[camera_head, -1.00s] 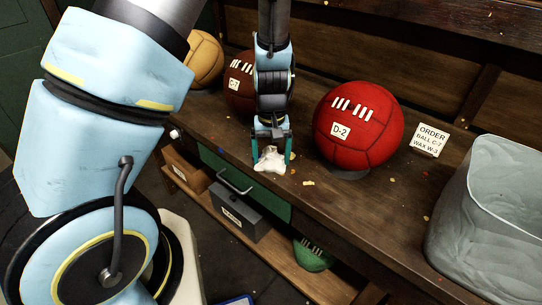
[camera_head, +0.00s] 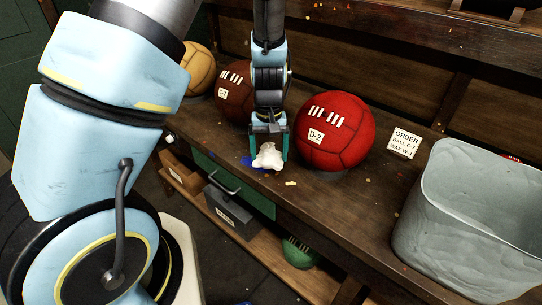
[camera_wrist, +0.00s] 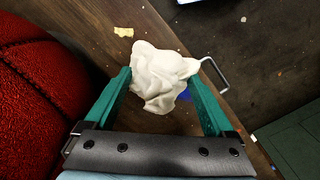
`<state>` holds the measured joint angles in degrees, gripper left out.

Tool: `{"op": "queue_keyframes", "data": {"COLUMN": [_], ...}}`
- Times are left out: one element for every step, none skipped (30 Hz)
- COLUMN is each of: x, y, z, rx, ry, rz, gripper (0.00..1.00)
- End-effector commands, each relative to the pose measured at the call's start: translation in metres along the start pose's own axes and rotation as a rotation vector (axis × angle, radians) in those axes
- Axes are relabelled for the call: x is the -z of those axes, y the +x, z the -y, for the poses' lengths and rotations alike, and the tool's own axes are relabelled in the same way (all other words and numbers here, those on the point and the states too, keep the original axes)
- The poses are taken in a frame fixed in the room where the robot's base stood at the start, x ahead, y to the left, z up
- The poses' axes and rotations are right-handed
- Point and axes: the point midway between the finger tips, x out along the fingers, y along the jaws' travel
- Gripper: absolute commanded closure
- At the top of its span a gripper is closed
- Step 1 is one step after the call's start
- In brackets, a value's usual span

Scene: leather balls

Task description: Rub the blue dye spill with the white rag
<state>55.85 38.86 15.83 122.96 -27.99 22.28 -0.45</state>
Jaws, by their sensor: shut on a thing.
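My gripper (camera_head: 268,146) is shut on the crumpled white rag (camera_head: 267,157), low over the bench near its front edge. In the wrist view the rag (camera_wrist: 160,76) sits between the two teal fingers. The blue dye spill (camera_head: 246,161) shows on the wood to the left of the rag in the head view. A small patch of the spill (camera_wrist: 185,95) shows beside the rag in the wrist view. The rest of the spill is hidden by the rag and gripper. I cannot tell whether the rag touches the wood.
The red ball (camera_head: 337,130) stands close right of my gripper. The brown ball (camera_head: 234,92) and tan ball (camera_head: 199,68) stand to the left. A grey box (camera_head: 230,212) and green ball (camera_head: 300,252) are below.

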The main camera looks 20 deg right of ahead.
Motion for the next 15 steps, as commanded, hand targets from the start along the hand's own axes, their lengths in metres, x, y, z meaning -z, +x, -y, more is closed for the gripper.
{"op": "queue_keyframes", "data": {"x": [0.002, 0.003, 0.004, 0.004, 0.005, 0.006, 0.006, 0.007, 0.007, 0.007, 0.007, 0.008, 0.008, 0.008, 0.008], "y": [-0.009, -0.012, -0.015, -0.017, -0.020, -0.023, -0.025, -0.027, -0.029, -0.029, -0.030, -0.030, -0.030, -0.030, -0.030], "z": [0.001, 0.002, 0.003, 0.003, 0.004, 0.005, 0.006, 0.006, 0.007, 0.007, 0.008, 0.008, 0.008, 0.008, 0.008], "rx": [0.000, -0.001, -0.001, -0.001, -0.001, -0.001, -0.001, 0.000, 0.000, 0.000, 0.000, 0.000, 0.000, 0.000, 0.000], "ry": [-0.001, -0.001, -0.002, -0.002, -0.002, -0.002, -0.002, -0.002, -0.002, -0.001, -0.001, -0.001, -0.001, -0.001, -0.001], "rz": [-0.001, -0.001, -0.002, -0.002, -0.002, -0.002, -0.001, -0.001, -0.001, 0.000, 0.000, 0.000, 0.000, 0.000, 0.000], "gripper": [0.72, 0.72, 0.72, 0.72, 0.72, 0.72, 0.72, 0.72, 0.72, 0.72, 0.72, 0.72, 0.72, 0.72, 0.72]}}
